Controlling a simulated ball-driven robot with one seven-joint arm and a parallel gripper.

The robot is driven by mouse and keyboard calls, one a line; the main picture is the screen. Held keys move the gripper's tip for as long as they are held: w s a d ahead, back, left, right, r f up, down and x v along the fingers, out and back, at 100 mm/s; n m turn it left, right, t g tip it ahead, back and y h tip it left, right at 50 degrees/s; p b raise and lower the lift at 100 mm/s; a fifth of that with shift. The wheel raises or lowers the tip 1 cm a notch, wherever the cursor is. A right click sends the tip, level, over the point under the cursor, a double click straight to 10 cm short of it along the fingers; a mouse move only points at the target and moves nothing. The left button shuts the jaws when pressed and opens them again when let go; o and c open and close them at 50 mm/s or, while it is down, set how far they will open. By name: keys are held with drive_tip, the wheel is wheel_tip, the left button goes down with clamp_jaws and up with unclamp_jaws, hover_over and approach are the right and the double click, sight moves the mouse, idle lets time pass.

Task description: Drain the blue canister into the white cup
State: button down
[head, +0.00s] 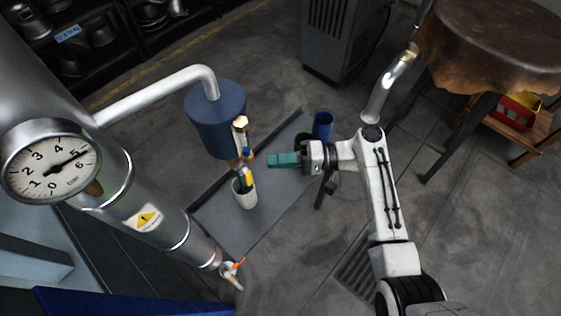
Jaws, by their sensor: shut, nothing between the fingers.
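The blue canister (216,122) hangs upright at the end of a pale bent pipe (165,88). Brass fittings (240,124) show at its right side and underside, with small blue and yellow parts below them. The white cup (245,197) stands under these fittings, its dark opening partly covered by the yellow part (248,179). My gripper (272,160) has teal fingers, which are shut and empty. It points left toward the fittings, to the right of the canister and above the cup's level. A gap shows between the fingertips and the fittings.
A blue cup (323,122) stands behind my gripper, and a dark green item beside it is partly hidden. A grey mat (225,225) lies under the cups. A steel column with a gauge (50,162) fills the left. A leather-topped table (490,45) stands at upper right.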

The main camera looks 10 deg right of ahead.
drive_tip(key=s+d+b, duration=0.1)
drive_tip(key=d, duration=0.8)
drive_tip(key=shift+s+d+b, duration=0.2)
drive_tip(key=shift+s+b, duration=0.1)
drive_tip(key=shift+b, duration=0.1)
drive_tip(key=s+d+f+g+h, duration=0.1)
drive_tip(key=s+f+g+h, duration=0.1)
drive_tip(key=s+f+h, duration=0.95)
drive_tip(key=s+d+r+h, duration=0.2)
drive_tip(key=s+d, duration=0.2)
drive_tip(key=s, duration=0.4)
drive_tip(key=s+d+r+h, duration=0.3)
drive_tip(key=s+d, duration=0.2)
drive_tip(key=s, duration=0.2)
drive_tip(key=shift+s+n+h, duration=0.3)
drive_tip(key=shift+s+h, duration=0.05)
drive_tip(key=shift+d, duration=0.1)
idle(1.8)
